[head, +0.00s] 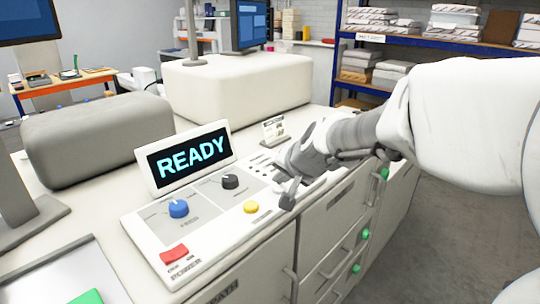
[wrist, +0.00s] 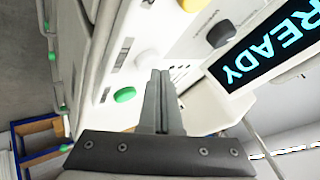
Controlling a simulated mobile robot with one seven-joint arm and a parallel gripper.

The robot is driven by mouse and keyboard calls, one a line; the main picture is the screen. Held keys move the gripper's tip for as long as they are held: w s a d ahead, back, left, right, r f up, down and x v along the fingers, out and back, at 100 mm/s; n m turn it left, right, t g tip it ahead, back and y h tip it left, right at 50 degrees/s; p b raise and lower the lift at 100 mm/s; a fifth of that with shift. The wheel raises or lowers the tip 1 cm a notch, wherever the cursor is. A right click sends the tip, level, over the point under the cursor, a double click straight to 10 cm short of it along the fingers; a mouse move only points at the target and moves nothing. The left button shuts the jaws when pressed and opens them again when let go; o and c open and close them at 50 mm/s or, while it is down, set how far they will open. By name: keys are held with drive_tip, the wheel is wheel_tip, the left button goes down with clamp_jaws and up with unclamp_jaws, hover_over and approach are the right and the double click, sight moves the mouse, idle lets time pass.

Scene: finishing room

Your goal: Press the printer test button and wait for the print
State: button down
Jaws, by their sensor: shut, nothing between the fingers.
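The printer's control panel (head: 205,212) is tilted, and its screen (head: 187,155) reads READY. It carries a red button (head: 174,254), a blue knob (head: 178,208), a black knob (head: 230,181) and a yellow button (head: 251,207). A green button (wrist: 124,95) shows in the wrist view beside my fingers; my gripper seems to hide it in the head view. My gripper (head: 288,194) is shut and empty over the panel's right end. The wrist view also shows its fingers (wrist: 160,76); whether they touch the panel I cannot tell. No label clearly reads as test.
A small card (head: 274,129) stands behind the panel. Cabinet fronts below have handles and green round parts (head: 356,268). A tray (head: 70,280) lies at the lower left. Blue shelving (head: 368,42) stands behind. The floor (head: 450,240) at the right is clear.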

sight(280, 190)
drive_tip(key=shift+f+b, duration=0.3)
drive_tip(key=shift+b, duration=0.15)
idle(0.6)
drive_tip(key=shift+r, duration=0.1)
drive_tip(key=shift+r+p, duration=0.65)
drive_tip(key=shift+r, duration=0.15)
wheel_tip(280, 190, up, 5)
drive_tip(key=p, duration=0.4)
